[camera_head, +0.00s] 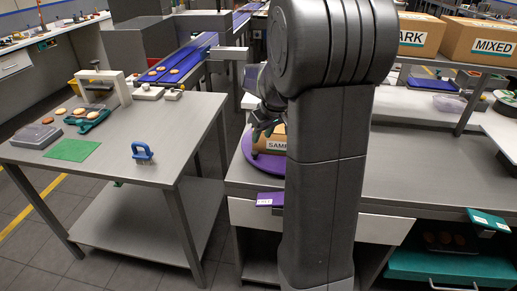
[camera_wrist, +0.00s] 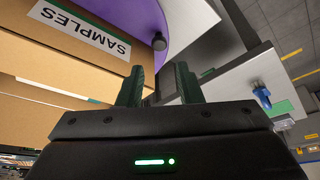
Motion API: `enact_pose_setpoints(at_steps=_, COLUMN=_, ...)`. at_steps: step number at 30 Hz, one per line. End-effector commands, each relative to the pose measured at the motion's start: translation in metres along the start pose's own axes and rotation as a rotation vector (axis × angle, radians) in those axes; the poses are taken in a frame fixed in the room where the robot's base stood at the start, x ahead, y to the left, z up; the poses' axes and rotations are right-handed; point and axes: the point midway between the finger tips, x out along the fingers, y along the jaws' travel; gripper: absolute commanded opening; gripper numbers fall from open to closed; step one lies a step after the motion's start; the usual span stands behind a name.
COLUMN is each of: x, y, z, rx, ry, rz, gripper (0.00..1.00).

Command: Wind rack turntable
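The purple turntable (camera_head: 262,160) sits on the grey counter, partly hidden behind my arm in the head view. A cardboard box (camera_head: 268,138) labelled SAMPLES stands on it. In the wrist view the purple disc (camera_wrist: 180,18) and the box (camera_wrist: 50,60) show close up. A small dark knob (camera_wrist: 159,42) is at the disc's edge, just beyond my fingertips. My gripper (camera_wrist: 160,80) has two green-lined fingers apart, with nothing seen held between them. In the head view my gripper (camera_head: 263,122) is over the turntable, beside the box.
A grey table (camera_head: 150,150) at the left holds a blue-handled tool (camera_head: 142,152), a green mat (camera_head: 72,149) and biscuits. A blue conveyor (camera_head: 178,66) runs behind. Cardboard boxes (camera_head: 478,42) stand on a shelf at right. The counter's right part (camera_head: 430,185) is clear.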

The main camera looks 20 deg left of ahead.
Motion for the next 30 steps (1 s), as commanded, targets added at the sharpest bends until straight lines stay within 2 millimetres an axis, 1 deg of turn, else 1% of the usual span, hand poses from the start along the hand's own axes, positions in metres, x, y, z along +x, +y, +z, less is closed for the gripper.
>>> enact_pose_setpoints(at_steps=1, x=0.013, y=-0.001, z=0.001, rx=0.000, ry=-0.005, rz=-0.002, gripper=0.32)
enact_pose_setpoints(at_steps=6, x=0.048, y=0.000, z=0.001, rx=0.000, ry=-0.004, rz=-0.001, gripper=0.32)
enact_pose_setpoints(at_steps=9, x=0.065, y=0.000, z=0.001, rx=0.000, ry=-0.004, rz=-0.001, gripper=0.32)
enact_pose_setpoints(at_steps=13, x=0.081, y=0.000, z=0.001, rx=0.001, ry=-0.003, rz=-0.001, gripper=0.32)
enact_pose_setpoints(at_steps=18, x=0.090, y=0.000, z=0.000, rx=0.001, ry=0.000, rz=0.000, gripper=0.32)
enact_pose_setpoints(at_steps=26, x=0.092, y=0.000, z=0.000, rx=0.001, ry=0.000, rz=0.001, gripper=0.32)
enact_pose_setpoints(at_steps=27, x=0.092, y=0.000, z=0.000, rx=0.001, ry=0.000, rz=0.001, gripper=0.30)
enact_pose_setpoints(at_steps=29, x=0.092, y=0.000, z=0.000, rx=0.001, ry=0.000, rz=0.001, gripper=0.19)
enact_pose_setpoints(at_steps=30, x=0.092, y=0.000, z=0.000, rx=0.001, ry=0.000, rz=0.001, gripper=0.11)
